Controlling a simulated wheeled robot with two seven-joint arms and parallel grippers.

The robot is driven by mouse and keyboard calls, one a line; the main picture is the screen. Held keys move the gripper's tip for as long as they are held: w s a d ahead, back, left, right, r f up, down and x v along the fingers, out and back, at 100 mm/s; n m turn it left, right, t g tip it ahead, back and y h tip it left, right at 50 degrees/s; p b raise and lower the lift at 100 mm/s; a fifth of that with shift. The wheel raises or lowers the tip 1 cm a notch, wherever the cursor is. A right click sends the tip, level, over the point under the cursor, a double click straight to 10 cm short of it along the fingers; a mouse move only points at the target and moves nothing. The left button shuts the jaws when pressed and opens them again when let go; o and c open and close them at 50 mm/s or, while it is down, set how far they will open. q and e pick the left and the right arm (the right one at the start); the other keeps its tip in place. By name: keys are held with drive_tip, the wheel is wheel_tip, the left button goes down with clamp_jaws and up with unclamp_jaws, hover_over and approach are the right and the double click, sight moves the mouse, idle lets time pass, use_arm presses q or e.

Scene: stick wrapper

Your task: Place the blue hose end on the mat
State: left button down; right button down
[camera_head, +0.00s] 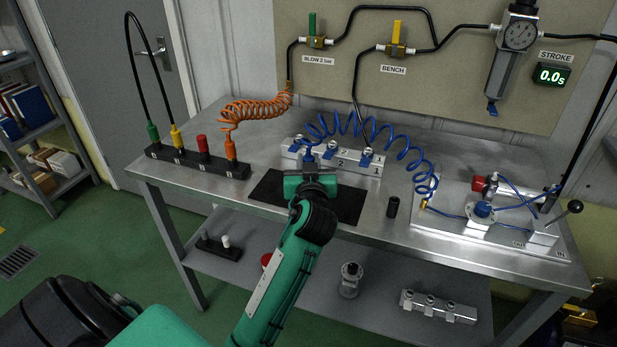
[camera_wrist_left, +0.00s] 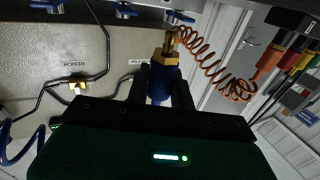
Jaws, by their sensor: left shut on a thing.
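My left gripper (camera_head: 310,172) is shut on the blue hose end (camera_head: 308,155), which sits at the far side of the jaws, close to the front of the numbered manifold (camera_head: 345,168). In the left wrist view the blue hose end (camera_wrist_left: 158,90) shows a brass fitting between the dark fingers. Whether it touches the manifold cannot be told. The coiled blue hose (camera_head: 405,158) runs from there to the right. The black mat (camera_head: 265,190) lies flat on the table, partly hidden under my gripper and arm. My right gripper is out of view.
An orange coiled hose (camera_head: 262,107) and a black holder (camera_head: 195,162) with coloured plugs stand to the left. A dark cylinder (camera_head: 392,207) stands right of the mat. A metal plate with valves (camera_head: 455,222) fills the table's right side.

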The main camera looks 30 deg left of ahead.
use_arm(q)
wheel_tip(320, 180, down, 3)
drive_tip(key=shift+f, duration=0.5)
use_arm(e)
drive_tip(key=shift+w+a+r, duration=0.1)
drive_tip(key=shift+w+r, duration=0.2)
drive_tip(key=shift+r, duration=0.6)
use_arm(q)
drive_tip(key=shift+f+b, duration=0.1)
drive_tip(key=shift+b, duration=0.2)
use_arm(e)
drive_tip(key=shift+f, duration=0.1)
use_arm(q)
drive_tip(key=c, duration=1.2)
unclamp_jaws()
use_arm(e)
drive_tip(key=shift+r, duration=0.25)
